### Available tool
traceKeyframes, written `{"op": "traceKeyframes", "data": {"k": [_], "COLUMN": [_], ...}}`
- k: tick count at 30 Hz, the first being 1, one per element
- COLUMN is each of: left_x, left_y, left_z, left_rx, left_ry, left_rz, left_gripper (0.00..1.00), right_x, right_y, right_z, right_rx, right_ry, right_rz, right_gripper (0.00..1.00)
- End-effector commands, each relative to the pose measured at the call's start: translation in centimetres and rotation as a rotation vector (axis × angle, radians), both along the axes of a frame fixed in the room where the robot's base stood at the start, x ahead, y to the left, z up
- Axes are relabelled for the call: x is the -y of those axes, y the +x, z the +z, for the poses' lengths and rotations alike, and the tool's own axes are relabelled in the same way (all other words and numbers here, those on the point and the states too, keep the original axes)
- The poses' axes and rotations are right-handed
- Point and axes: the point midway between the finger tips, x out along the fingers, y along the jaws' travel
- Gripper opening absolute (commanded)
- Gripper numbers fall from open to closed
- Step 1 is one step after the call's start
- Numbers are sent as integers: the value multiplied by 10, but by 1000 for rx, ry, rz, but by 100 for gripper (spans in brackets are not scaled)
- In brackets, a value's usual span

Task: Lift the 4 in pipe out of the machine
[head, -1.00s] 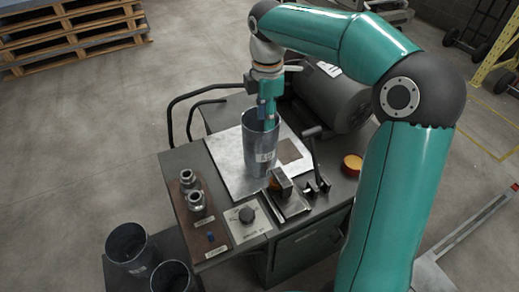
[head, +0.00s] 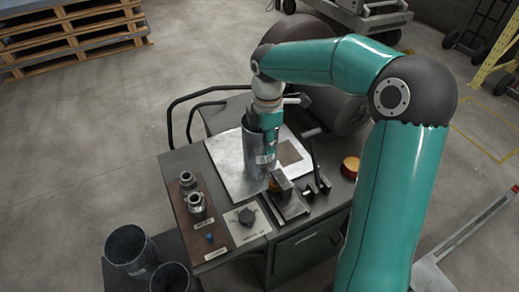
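The 4 in pipe is a grey metal tube (head: 258,158) with a small white label, standing upright on the machine (head: 182,165) in the middle of the head view. My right gripper (head: 266,122) comes down from above at the pipe's top opening. Its teal lower part overlaps the pipe's rim, and its fingertips are hidden, so I cannot tell whether they grip the wall. My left gripper is not in view.
A clamp block (head: 290,200) and dark lever (head: 315,168) stand close to the pipe's right front. Two other pipes (head: 128,248) stand lower left. An orange-topped button (head: 351,164) is right.

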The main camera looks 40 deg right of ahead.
Motion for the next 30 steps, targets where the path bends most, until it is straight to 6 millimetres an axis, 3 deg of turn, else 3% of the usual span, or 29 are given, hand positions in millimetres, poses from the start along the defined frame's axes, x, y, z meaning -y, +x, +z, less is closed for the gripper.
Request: {"op": "traceKeyframes", "data": {"k": [1,5,24,30], "left_x": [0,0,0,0], "left_y": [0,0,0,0], "left_z": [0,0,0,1], "left_rx": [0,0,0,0], "left_ry": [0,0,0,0], "left_rz": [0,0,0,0], "left_gripper": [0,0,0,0], "right_x": [0,0,0,0], "right_y": [0,0,1,1], "right_z": [0,0,1,10], "right_rx": [0,0,2,5], "right_ry": [0,0,0,-1], "right_rz": [0,0,1,1], "right_gripper": [20,0,0,0]}}
